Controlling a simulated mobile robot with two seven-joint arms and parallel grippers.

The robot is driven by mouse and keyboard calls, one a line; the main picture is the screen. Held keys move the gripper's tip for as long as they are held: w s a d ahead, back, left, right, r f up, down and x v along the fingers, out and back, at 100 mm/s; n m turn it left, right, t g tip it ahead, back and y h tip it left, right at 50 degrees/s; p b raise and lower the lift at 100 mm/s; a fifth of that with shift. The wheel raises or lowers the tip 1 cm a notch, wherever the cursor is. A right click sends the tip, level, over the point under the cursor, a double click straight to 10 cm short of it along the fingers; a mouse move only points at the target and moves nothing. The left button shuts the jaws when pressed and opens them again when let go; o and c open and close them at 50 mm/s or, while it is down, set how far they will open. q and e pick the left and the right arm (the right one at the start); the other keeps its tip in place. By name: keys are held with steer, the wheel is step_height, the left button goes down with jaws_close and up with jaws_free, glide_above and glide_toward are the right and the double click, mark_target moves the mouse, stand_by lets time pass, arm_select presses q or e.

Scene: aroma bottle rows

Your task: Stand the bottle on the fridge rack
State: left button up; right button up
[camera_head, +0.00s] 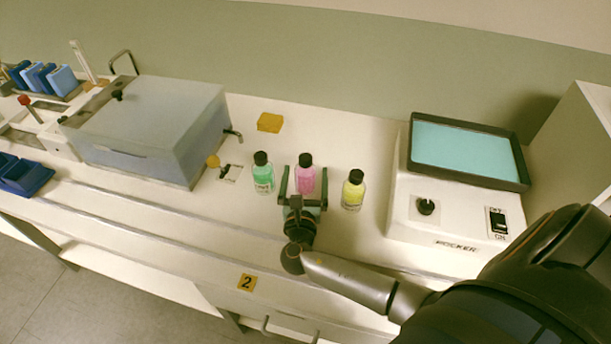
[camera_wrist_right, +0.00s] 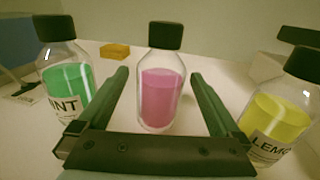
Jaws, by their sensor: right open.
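Three bottles with black caps stand upright in a row on the white bench: a green one labelled MINT (camera_head: 263,174), a pink one (camera_head: 305,175) and a yellow one labelled LEMO... (camera_head: 353,190). My right gripper (camera_head: 304,176) is open at the pink bottle, with one finger on each side. In the right wrist view the pink bottle (camera_wrist_right: 161,95) is centred between the open fingers (camera_wrist_right: 158,85), with gaps visible on both sides. Its label is not visible. My left gripper is not in view. I cannot identify a fridge rack in these frames.
Green (camera_wrist_right: 66,85) and yellow (camera_wrist_right: 275,115) bottles flank the fingers closely. A yellow block (camera_head: 270,122) lies behind the row. A lidded grey bath (camera_head: 150,125) stands left; a rocker machine (camera_head: 455,210) with a teal tray stands right. A white cabinet (camera_head: 590,135) is far right.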

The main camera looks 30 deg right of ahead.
steer(key=shift+w+d, duration=0.25)
steer(key=shift+w, duration=0.05)
jaws_close()
stand_by(0.7)
